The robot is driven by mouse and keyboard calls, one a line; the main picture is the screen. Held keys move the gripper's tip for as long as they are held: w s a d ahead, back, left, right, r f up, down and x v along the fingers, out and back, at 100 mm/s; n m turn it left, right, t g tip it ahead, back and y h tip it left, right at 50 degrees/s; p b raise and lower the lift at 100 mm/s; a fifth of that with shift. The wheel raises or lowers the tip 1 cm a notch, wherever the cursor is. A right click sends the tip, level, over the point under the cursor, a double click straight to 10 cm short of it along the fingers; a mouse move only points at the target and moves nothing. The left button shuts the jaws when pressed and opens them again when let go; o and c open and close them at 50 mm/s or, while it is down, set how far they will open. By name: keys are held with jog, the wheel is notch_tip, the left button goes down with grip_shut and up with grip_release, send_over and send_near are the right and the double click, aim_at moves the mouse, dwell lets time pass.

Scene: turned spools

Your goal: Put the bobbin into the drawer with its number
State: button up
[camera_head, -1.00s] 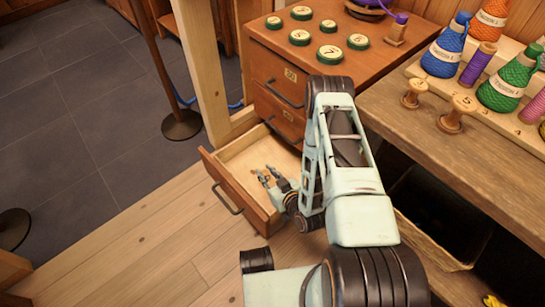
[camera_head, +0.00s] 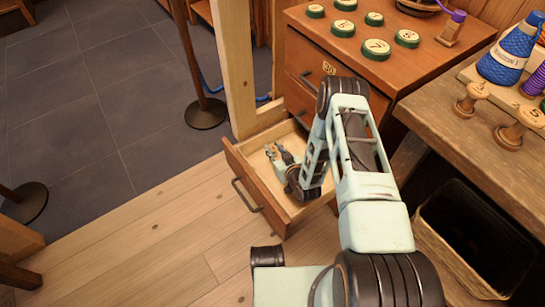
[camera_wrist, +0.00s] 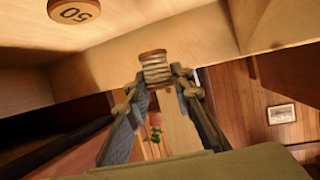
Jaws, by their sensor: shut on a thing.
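A bobbin (camera_wrist: 154,67) with a wooden end and pale thread is held between the two fingertips of my gripper (camera_wrist: 155,82) in the wrist view. In the head view my gripper (camera_head: 271,151) is inside the outline of the open lower drawer (camera_head: 238,167); its height above the floor of the drawer is hard to tell. The bobbin is too small to make out there, and no number on it is readable. A round wooden disc marked 50 (camera_wrist: 74,11) shows at the upper left of the wrist view, on a pale wooden surface.
The drawer cabinet (camera_head: 400,75) carries several green-rimmed numbered discs and a purple-topped spool. A closed upper drawer has a label reading 30 (camera_head: 328,68). A wooden post (camera_head: 236,70) stands beside the cabinet. A workbench (camera_head: 470,150) with spools and a dark bin (camera_head: 480,235) are at right.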

aim_at(272, 149)
jog(key=w+f, duration=0.1)
jog(key=w+f+b, duration=0.1)
jog(key=shift+w+a+f, duration=0.1)
jog(key=shift+a+f, duration=0.25)
jog(key=shift+f, duration=0.05)
jog(key=shift+w+a+f+b, duration=0.15)
jog(key=shift+f+b, duration=0.55)
jog(key=shift+f, duration=0.9)
jog(key=shift+f, duration=0.1)
jog(key=o, duration=0.9)
jog(key=shift+c, duration=0.2)
jog(key=shift+r, duration=0.2)
jog(key=p+v, duration=0.3)
jog(key=v, duration=0.4)
jog(key=shift+s+d, duration=0.2)
